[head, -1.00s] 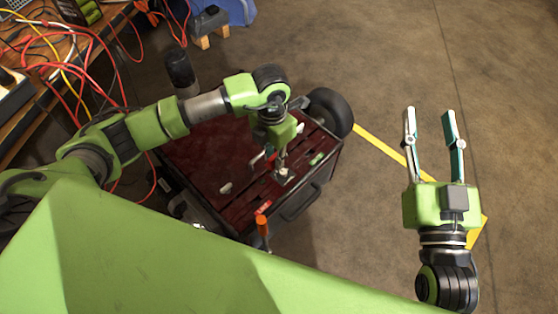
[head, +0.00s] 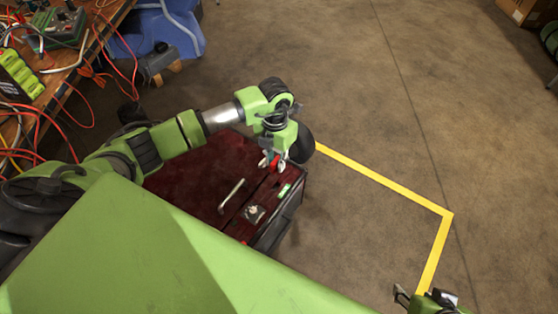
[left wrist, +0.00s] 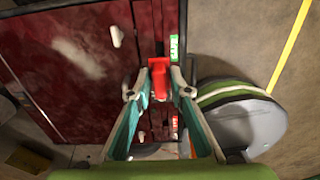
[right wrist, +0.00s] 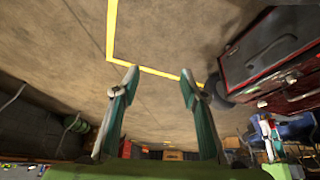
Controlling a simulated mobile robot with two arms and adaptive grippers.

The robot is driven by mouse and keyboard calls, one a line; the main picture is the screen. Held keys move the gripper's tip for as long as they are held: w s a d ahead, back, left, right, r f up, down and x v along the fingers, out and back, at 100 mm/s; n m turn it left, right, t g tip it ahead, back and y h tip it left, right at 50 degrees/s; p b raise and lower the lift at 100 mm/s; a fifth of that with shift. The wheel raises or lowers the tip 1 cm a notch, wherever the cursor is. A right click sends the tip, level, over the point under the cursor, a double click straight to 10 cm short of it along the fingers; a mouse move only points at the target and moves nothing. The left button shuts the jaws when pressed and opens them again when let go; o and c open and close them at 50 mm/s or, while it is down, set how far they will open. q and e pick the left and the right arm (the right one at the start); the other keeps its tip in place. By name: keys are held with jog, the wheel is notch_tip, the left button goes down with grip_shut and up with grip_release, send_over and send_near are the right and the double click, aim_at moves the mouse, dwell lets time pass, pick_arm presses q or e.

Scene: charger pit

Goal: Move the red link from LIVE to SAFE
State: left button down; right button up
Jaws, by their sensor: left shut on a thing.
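The red link (left wrist: 159,80) is between the closed fingers of my left gripper (left wrist: 158,92). In the head view, this gripper (head: 273,164) is over the far right part of the dark red cart top (head: 190,185), with red showing at its fingers. Whether the link touches the top cannot be told. A green label (head: 284,190) lies near the gripper on the right edge; it also shows in the left wrist view (left wrist: 174,48). A pale metal fitting (head: 254,213) sits nearer me. My right gripper (right wrist: 157,75) is open and empty, away from the cart.
A silver handle (head: 231,196) stands on the cart top left of the fitting. A cluttered bench (head: 85,45) with cables is at upper left. The floor right of the cart is clear, with a yellow line (head: 385,180).

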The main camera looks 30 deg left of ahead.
aim_at(276, 169)
pick_arm(q)
notch_tip(276, 169, down, 2)
jog(key=shift+f+b, duration=0.1)
jog(key=shift+b, duration=0.8)
jog(key=shift+f+b, duration=0.8)
jog(key=shift+f, duration=0.15)
pick_arm(e)
jog(key=w+a+r+t+y, duration=0.2)
jog(key=w+a+r+t, duration=0.3)
jog(key=w+r+t, duration=0.6)
pick_arm(q)
notch_tip(276, 169, down, 2)
jog(key=shift+b, duration=0.9)
notch_tip(276, 169, down, 2)
jog(key=shift+f+b, duration=0.25)
jog(key=shift+b, duration=0.6)
jog(key=shift+f, duration=0.2)
pick_arm(e)
notch_tip(276, 169, up, 20)
jog(key=a+n+t+y, duration=0.1)
jog(key=a+t+y, duration=0.1)
jog(key=t, duration=0.6)
jog(key=shift+w+f+y, duration=0.25)
jog(key=shift+w+y, duration=0.15)
jog(key=shift+y, duration=0.5)
pick_arm(q)
jog(key=shift+f, duration=0.1)
pick_arm(e)
jog(key=shift+s+r, duration=0.2)
